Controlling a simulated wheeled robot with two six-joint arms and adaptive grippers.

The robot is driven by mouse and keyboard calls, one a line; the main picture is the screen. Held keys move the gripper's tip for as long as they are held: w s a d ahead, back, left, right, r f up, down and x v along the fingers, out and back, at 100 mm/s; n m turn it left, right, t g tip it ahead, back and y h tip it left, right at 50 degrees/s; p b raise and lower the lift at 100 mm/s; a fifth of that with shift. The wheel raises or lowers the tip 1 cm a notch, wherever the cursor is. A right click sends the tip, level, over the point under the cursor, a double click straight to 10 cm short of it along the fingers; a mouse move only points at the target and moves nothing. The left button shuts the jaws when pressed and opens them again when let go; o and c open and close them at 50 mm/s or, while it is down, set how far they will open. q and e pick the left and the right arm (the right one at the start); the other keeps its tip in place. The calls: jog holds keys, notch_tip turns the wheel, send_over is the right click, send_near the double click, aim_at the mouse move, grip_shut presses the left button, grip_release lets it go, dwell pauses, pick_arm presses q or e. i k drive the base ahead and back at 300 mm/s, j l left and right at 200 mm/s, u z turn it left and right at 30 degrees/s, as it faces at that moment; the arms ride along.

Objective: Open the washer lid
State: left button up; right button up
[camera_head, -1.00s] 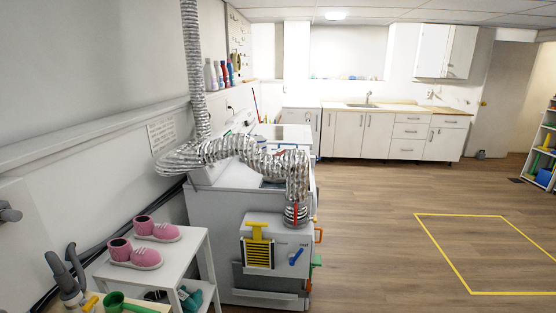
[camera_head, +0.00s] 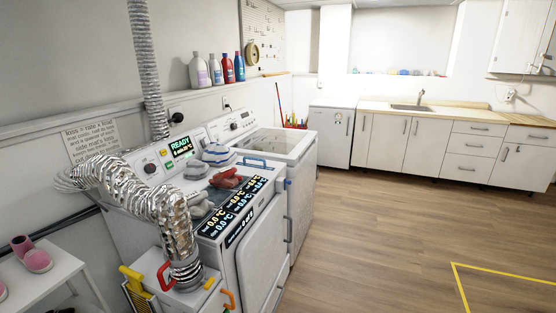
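A white machine with a flat top lid (camera_head: 272,141) stands beyond the nearer machine, against the left wall. It looks like the washer (camera_head: 302,175). Its lid looks shut and lies level, with a pale frame around a greyish panel. A control panel with a dial (camera_head: 236,122) rises at the lid's wall side. The lid's surface looks clear. Neither of my grippers is in view.
A nearer white machine (camera_head: 262,250) has lit displays and folded clothes (camera_head: 228,178) on top. A silver duct (camera_head: 150,200) bends in front of it. Bottles (camera_head: 218,70) line the wall ledge. Pink shoes (camera_head: 38,260) sit at lower left. Wooden floor (camera_head: 370,230) at right is open.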

aim_at(293, 144)
jog(key=i+l, duration=0.25)
jog(key=l, duration=0.15)
jog(key=i+l, duration=0.25)
jog(key=l, duration=0.15)
jog(key=i+l, duration=0.25)
jog(key=l, duration=0.2)
jog(key=i+l+u, duration=0.1)
jog(key=i+l, duration=0.15)
jog(key=l, duration=0.15)
jog(key=i+l, duration=0.25)
jog(key=l, duration=0.15)
jog(key=i+l, duration=0.2)
jog(key=l, duration=0.25)
